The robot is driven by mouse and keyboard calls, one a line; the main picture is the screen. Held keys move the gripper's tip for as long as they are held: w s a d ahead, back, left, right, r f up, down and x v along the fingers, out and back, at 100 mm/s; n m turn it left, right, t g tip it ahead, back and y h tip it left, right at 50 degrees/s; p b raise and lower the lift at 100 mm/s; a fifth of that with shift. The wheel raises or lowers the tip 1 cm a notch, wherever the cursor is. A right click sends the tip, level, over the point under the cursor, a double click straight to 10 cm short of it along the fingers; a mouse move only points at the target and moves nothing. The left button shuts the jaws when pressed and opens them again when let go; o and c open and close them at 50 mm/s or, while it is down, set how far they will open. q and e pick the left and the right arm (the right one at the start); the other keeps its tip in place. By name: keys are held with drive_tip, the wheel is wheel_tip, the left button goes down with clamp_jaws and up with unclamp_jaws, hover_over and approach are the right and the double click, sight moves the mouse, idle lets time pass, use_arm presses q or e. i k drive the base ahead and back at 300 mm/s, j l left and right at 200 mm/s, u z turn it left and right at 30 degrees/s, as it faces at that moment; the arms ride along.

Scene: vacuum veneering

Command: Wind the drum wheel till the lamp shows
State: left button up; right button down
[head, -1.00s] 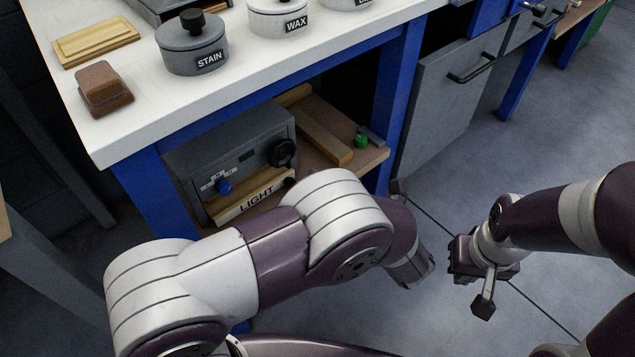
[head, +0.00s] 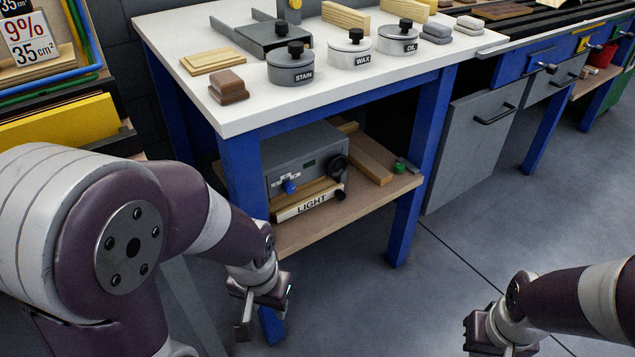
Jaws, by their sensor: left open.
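A grey machine box (head: 283,158) stands on the shelf under the white bench. A black round wheel (head: 335,167) sits at the right of its front, and a blue knob (head: 289,187) is lower left. A small dark display (head: 308,163) shows no clear glow; I cannot make out a lit lamp. A pale bar marked LIGHT (head: 309,204) lies in front of the box. My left gripper (head: 264,304) is open and empty, below and left of the wheel, near the front bench leg. My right gripper (head: 484,335) is at the lower right, partly cut off, far from the box.
The blue front bench leg (head: 243,183) stands left of the box. The shelf (head: 290,240) also holds wooden strips (head: 371,164) and a small green item (head: 399,168). STAIN (head: 290,69), WAX and OIL pots stand on the bench top. The floor at right is clear.

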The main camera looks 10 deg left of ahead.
sight(336, 165)
drive_tip(key=u, duration=0.45)
drive_tip(key=l+u, duration=0.15)
drive_tip(key=u, duration=0.3)
drive_tip(key=i+l+u, duration=0.1)
drive_tip(key=u, duration=0.8)
drive_tip(key=l+u, duration=0.15)
drive_tip(key=u, duration=0.75)
drive_tip(key=k+l, duration=0.15)
drive_tip(key=l, duration=0.25)
drive_tip(key=k+l, duration=0.15)
drive_tip(key=l, duration=0.25)
drive_tip(key=k+l, duration=0.15)
drive_tip(key=l, duration=0.25)
drive_tip(key=k+l, duration=0.15)
drive_tip(key=l, duration=0.3)
drive_tip(key=k+l+u, duration=0.1)
drive_tip(key=l, duration=0.3)
drive_tip(key=k+l, duration=0.2)
drive_tip(key=l, duration=0.2)
drive_tip(key=k+l, duration=0.15)
drive_tip(key=l, duration=0.25)
drive_tip(key=k+l, duration=0.15)
drive_tip(key=l, duration=0.2)
